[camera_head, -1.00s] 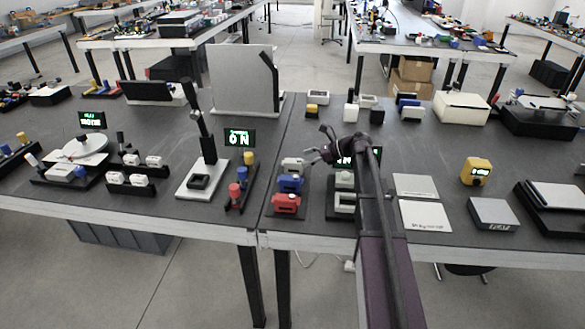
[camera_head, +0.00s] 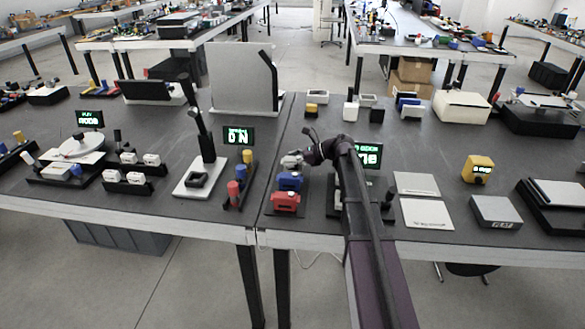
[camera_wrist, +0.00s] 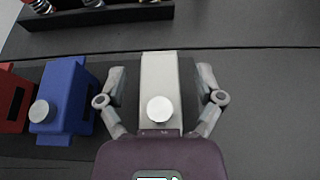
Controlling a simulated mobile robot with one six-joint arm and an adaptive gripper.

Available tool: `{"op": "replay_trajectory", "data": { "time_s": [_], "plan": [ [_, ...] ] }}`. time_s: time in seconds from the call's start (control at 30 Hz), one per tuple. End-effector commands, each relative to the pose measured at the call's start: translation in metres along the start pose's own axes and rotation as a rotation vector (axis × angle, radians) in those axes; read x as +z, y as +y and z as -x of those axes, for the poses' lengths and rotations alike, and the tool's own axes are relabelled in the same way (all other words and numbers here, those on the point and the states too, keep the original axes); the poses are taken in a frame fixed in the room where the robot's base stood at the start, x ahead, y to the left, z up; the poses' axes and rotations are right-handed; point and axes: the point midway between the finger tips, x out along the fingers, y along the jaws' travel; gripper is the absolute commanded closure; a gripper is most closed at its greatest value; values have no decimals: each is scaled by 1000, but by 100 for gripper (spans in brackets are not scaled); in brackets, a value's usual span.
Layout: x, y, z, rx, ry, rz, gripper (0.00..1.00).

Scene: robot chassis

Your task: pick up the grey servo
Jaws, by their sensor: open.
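The grey servo (camera_wrist: 160,85) is a light box with a round silver disc on its top. In the wrist view it lies between the two fingers of my gripper (camera_wrist: 160,98), with a finger on each side. The fingers are open, with a small gap visible on both sides. In the head view the servo (camera_head: 292,161) shows only in part, behind the blue servo, and my gripper (camera_head: 298,157) is at it. My arm hides some of this area.
A blue servo (camera_wrist: 64,98) stands close to the left of the grey one, and a red servo (camera_wrist: 12,98) stands beyond it. In the head view the blue servo (camera_head: 289,181) and red servo (camera_head: 286,202) line up towards the front. A dark rack (camera_wrist: 95,15) lies across the wrist view's top.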

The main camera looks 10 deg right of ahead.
Motion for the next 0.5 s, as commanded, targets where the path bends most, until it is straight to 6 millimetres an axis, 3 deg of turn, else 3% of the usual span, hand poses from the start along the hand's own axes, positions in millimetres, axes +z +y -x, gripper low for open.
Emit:
{"op": "replay_trajectory", "data": {
  "time_s": [0.5],
  "plan": [
    [0, 0, -9, 0, 0, 1, 14]
  ]
}}
